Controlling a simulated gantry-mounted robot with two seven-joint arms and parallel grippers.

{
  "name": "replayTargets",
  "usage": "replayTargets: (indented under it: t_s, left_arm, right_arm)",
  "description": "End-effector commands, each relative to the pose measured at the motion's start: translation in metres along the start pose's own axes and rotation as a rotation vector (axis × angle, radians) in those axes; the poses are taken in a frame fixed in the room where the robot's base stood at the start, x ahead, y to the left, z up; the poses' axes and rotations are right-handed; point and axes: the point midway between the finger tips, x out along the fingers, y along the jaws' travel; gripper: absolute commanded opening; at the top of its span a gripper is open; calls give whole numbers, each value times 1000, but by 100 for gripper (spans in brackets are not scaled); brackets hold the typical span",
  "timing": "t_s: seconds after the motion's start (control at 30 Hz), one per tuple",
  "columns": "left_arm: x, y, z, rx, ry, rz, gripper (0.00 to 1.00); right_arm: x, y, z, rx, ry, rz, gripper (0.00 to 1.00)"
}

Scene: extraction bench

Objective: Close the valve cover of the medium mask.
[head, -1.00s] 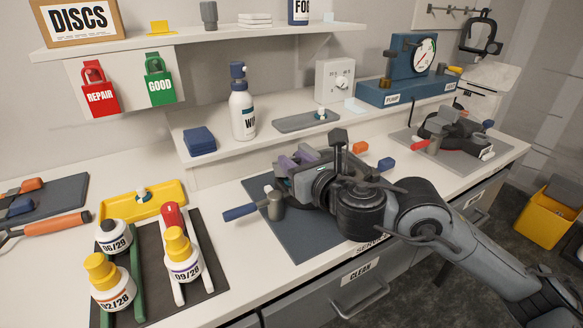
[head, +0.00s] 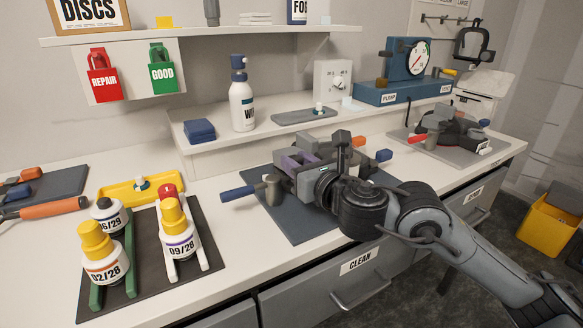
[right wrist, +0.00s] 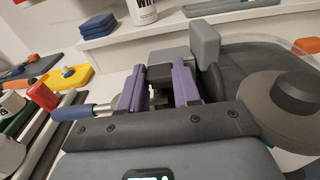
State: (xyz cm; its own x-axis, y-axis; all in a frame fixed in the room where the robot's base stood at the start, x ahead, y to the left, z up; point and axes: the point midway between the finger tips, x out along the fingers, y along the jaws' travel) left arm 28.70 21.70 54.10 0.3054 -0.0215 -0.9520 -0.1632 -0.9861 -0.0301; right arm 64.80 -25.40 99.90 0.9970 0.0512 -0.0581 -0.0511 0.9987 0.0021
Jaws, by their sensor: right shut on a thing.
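My right gripper (head: 303,157) reaches over the dark service mat (head: 295,228) in the middle of the bench. In the right wrist view its two purple-padded fingers (right wrist: 158,75) are shut on a small dark part between them; the fingers mostly hide it, so I cannot tell whether it is the valve cover. The mask at this mat is largely hidden by my gripper and wrist. A grey block (right wrist: 205,42) stands by the right finger, and a round grey-brown piece with a dark knob (right wrist: 295,95) is at the right. My left gripper is not in view.
A blue-handled clamp (head: 238,193) is beside my gripper. Another mask (head: 445,130) sits on the grey mat at right. Labelled bottles (head: 180,240) stand on a black mat at front left. A shelf with a pump bottle (head: 241,105) runs behind.

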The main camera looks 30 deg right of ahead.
Motion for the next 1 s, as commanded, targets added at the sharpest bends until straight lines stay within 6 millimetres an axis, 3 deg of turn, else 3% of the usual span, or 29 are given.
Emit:
replayTargets:
  t_s: [0.03,0.5,0.53,0.67,1.0]
  left_arm:
    - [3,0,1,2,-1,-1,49]
    - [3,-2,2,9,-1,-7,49]
    - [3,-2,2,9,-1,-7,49]
    - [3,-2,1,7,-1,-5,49]
    - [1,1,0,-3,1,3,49]
  right_arm:
    - [3,-3,-11,-8,18,-7,0]
    - [3,-5,-10,-8,18,-9,0]
    - [3,-5,-10,-8,18,-9,34]
    - [2,-5,-9,-7,15,-8,54]
    - [-1,-4,-3,-4,5,-6,57]
